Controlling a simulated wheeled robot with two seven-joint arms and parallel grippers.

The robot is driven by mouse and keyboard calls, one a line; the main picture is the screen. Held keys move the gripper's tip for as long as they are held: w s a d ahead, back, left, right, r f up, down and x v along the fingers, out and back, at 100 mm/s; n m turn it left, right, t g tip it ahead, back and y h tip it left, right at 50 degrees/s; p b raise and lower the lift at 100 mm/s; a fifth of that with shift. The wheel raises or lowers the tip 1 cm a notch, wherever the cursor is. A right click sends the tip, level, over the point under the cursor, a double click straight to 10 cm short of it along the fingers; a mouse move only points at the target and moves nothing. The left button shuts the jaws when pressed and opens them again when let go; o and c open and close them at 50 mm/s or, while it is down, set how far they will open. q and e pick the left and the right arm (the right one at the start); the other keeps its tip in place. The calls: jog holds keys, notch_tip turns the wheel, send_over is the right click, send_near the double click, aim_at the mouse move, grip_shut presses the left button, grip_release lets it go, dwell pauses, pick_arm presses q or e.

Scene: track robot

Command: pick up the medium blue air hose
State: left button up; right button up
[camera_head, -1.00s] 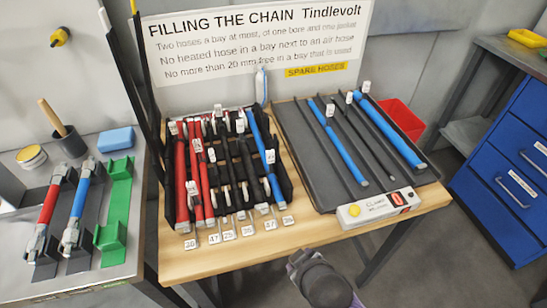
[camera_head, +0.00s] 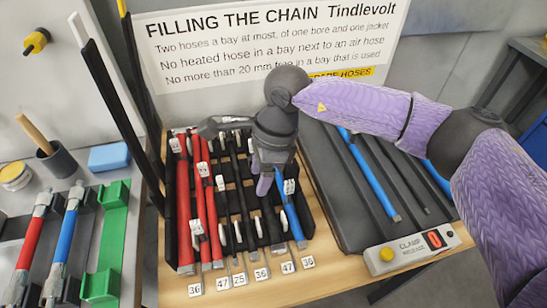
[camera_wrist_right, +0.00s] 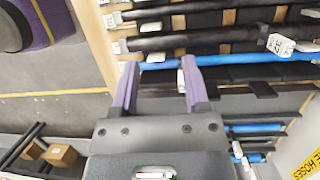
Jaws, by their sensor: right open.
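A blue hose (camera_head: 291,218) lies in the rightmost bay of the black rack, with a white tag near its middle. My right arm covers its far part. My right gripper (camera_head: 265,186) is over the rack, just left of this hose, fingers pointing down. In the right wrist view the open, empty fingers (camera_wrist_right: 156,64) reach toward a blue hose (camera_wrist_right: 235,63); I cannot tell whether they touch it. Two more blue hoses, a slimmer one (camera_head: 374,180) and one partly hidden by my arm (camera_head: 437,178), lie on the dark tray. My left gripper is not in view.
Red hoses (camera_head: 185,225) and black hoses fill the rack's other bays. The dark spare tray (camera_head: 340,215) is to the right, with a clamp release box (camera_head: 408,249) at its front. A left bench holds red and blue hoses (camera_head: 66,235) and a green holder (camera_head: 108,245).

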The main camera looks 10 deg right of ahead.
aim_at(290, 182)
jog(key=d+h, duration=0.1)
jog(key=d, duration=0.1)
jog(key=w+d+h, duration=0.1)
jog(key=w+d+r+h, duration=0.1)
jog(key=d, duration=0.1)
jog(key=shift+w+d+r+t, duration=0.1)
jog(key=shift+d+t, duration=0.2)
jog(key=shift+t, duration=0.1)
jog(key=f, duration=0.3)
jog(key=f+b, duration=0.1)
jog(key=f, duration=0.2)
jog(key=f+b, duration=0.1)
jog(key=f, duration=0.2)
jog(key=shift+d+f, duration=0.2)
jog(key=shift+d, duration=0.15)
jog(key=shift+f, duration=0.15)
jog(key=shift+c, duration=1.4)
jog(key=shift+a, duration=0.1)
jog(key=c, duration=0.5)
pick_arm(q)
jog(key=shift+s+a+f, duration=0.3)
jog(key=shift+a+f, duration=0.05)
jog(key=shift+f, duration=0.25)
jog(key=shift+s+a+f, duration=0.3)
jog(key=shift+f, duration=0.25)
pick_arm(e)
grip_shut()
